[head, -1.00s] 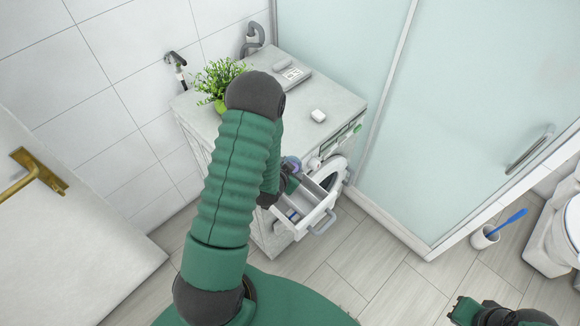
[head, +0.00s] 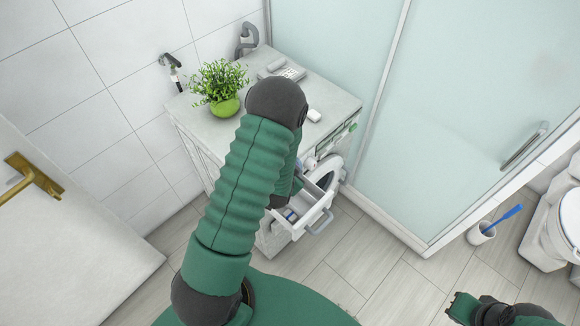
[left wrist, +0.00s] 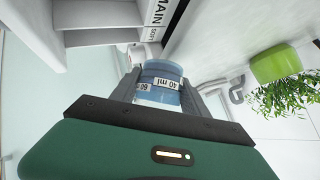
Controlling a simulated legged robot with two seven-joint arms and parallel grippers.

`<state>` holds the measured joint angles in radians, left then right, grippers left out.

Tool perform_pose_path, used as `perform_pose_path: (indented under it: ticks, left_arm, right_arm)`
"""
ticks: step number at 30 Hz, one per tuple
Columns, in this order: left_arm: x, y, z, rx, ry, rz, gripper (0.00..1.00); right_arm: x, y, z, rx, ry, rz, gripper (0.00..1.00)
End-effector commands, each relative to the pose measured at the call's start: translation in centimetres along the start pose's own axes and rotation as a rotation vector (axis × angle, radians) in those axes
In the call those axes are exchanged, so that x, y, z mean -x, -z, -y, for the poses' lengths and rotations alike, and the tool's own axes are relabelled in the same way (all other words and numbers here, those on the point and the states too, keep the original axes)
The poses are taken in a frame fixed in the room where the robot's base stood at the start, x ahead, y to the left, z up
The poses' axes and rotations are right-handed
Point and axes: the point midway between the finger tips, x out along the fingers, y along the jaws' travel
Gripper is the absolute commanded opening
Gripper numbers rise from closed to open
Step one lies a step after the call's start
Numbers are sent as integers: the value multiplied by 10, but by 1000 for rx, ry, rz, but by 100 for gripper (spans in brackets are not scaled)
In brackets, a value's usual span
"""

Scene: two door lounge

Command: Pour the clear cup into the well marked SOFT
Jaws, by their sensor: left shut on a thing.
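The open drawer (head: 318,216) of the washing machine shows in the head view below my left forearm, which hides the cup and gripper there. In the left wrist view the drawer's labels (left wrist: 158,18) read "MAIN" and "SOFT", beyond the cup. My right gripper (head: 462,307) is at the bottom right, away from the drawer.
The washing machine top (head: 210,122) holds a plant in a green pot (head: 224,104), a grey device (head: 284,70) and a small white object (head: 314,115). A glass shower screen (head: 460,110) stands to the right. Bare floor lies in front of the drawer.

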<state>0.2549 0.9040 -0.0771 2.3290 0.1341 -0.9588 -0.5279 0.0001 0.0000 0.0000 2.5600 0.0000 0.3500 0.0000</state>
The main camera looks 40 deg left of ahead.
Motion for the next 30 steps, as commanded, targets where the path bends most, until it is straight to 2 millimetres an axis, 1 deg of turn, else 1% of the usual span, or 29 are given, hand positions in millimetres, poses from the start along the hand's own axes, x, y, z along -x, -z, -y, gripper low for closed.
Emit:
perform_pose_path:
  ticks: [11,21,30]
  left_arm:
    - [-1,0,-1,-4,2,1,15]
    - [-10,-4,-14,-61,39,26,15]
    - [-15,-7,-23,-109,71,49,15]
  right_arm:
    - [-1,0,0,0,0,0,0]
    - [-12,-3,0,0,0,0,0]
    - [-17,-4,0,0,0,0,0]
